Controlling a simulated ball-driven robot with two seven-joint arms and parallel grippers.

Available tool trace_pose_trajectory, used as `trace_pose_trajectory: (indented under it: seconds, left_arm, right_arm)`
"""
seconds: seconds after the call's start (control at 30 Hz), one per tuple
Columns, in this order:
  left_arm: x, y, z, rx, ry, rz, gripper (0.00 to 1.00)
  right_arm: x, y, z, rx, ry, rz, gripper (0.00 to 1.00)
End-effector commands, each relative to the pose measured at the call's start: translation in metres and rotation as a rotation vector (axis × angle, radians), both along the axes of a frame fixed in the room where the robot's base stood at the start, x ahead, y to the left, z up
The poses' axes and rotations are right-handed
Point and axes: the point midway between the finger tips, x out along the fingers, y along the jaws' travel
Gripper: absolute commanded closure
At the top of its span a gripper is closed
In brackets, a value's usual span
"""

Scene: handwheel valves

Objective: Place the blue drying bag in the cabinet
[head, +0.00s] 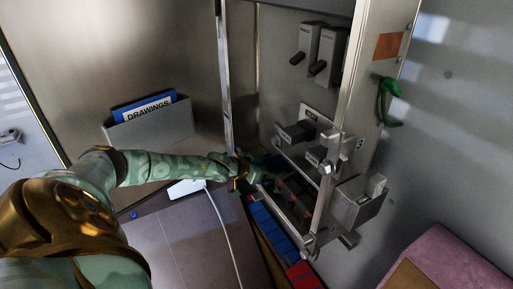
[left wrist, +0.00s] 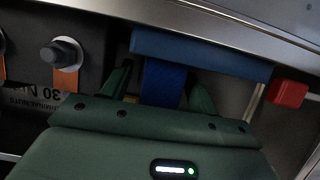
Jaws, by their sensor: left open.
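My left gripper (head: 262,165) reaches from the left into the open cabinet (head: 292,100), its fingertips partly hidden by the cabinet's frame and shade. In the left wrist view my left gripper (left wrist: 160,88) has its two green fingers apart. A dark blue, woven-looking piece (left wrist: 163,82) shows between them, seemingly the blue drying bag. It hangs below or behind a wide blue bar (left wrist: 205,52). I cannot tell whether the fingers touch it. The bag cannot be made out clearly in the head view. My right gripper is not in view.
Metal rails and boxy devices (head: 318,45) crowd the cabinet. Blue blocks (head: 262,218) and a red one (head: 302,274) line its lower edge. A DRAWINGS folder (head: 148,106) sits in a pocket (head: 152,130) on the left. A white cable (head: 225,225) trails down. A green hook-like item (head: 388,100) hangs right.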

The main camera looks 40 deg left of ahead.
Motion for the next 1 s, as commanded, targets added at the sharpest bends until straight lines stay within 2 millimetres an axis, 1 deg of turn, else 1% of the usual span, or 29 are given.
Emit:
trace_pose_trajectory:
  seconds: [0.3,0.4,0.6,0.8,1.0]
  left_arm:
    - [-0.05,0.014,0.023,0.003,0.003,-0.002,0.4]
    - [-0.064,0.018,0.029,0.0,0.003,-0.001,0.4]
    - [-0.086,0.024,0.04,0.0,0.001,-0.001,0.4]
    - [-0.097,0.028,0.044,0.002,-0.001,-0.001,0.4]
    - [-0.098,0.029,0.044,0.002,-0.003,-0.001,0.4]
  right_arm:
    - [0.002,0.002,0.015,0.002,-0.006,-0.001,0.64]
    - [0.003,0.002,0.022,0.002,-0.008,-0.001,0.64]
    - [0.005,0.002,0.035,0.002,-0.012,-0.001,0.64]
    - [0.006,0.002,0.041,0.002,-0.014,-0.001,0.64]
    - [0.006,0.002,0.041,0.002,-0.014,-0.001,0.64]
